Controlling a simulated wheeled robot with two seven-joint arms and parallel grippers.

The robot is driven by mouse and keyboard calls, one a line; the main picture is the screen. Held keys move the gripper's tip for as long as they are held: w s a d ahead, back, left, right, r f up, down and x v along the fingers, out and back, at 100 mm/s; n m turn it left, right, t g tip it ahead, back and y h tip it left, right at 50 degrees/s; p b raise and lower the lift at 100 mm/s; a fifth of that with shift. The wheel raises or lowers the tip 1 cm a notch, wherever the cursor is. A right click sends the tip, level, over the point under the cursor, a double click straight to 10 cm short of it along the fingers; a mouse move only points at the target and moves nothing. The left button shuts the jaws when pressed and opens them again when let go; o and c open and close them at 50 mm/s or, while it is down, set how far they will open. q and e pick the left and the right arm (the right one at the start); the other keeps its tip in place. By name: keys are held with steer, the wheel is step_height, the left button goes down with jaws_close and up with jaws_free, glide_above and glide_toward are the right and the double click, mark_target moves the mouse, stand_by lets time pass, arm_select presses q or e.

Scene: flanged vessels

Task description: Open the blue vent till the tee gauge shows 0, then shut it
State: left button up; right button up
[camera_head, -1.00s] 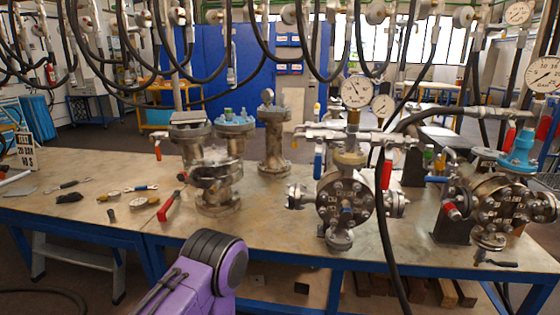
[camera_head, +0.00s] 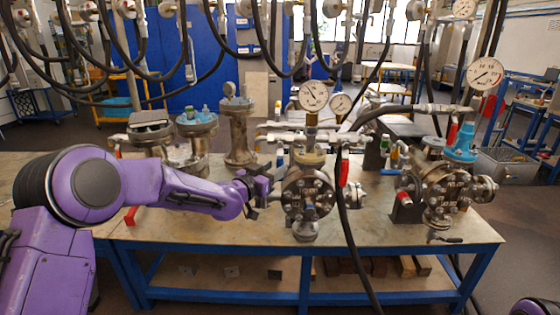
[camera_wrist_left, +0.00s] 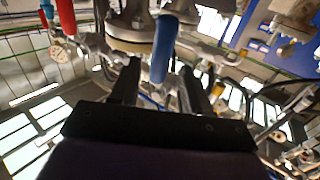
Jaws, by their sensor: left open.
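The blue vent handle (camera_wrist_left: 163,48) hangs down from a valve in the left wrist view, between my two open fingers and near their tips. I cannot tell whether they touch it. The handle also shows in the head view (camera_head: 280,158), just left of the middle flanged vessel (camera_head: 308,195). My left gripper (camera_head: 262,187) is open beside that vessel, on its left. The gauge above the vessel (camera_head: 314,97) has a white dial with its needle toward the upper left; its figures are too small to read. My right gripper is out of view.
A smaller gauge (camera_head: 340,104) sits beside the tall one. A red handle (camera_head: 344,173) and a black hose hang on the vessel's right. Another flanged vessel (camera_head: 440,195) stands at the right. Flanged fittings (camera_head: 195,140) stand behind my left arm. The bench's front right is clear.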

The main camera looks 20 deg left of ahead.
mark_target(278, 166)
arm_select(q)
steer(key=shift+p+x, duration=0.35)
steer(key=shift+x, duration=1.5)
jaws_close()
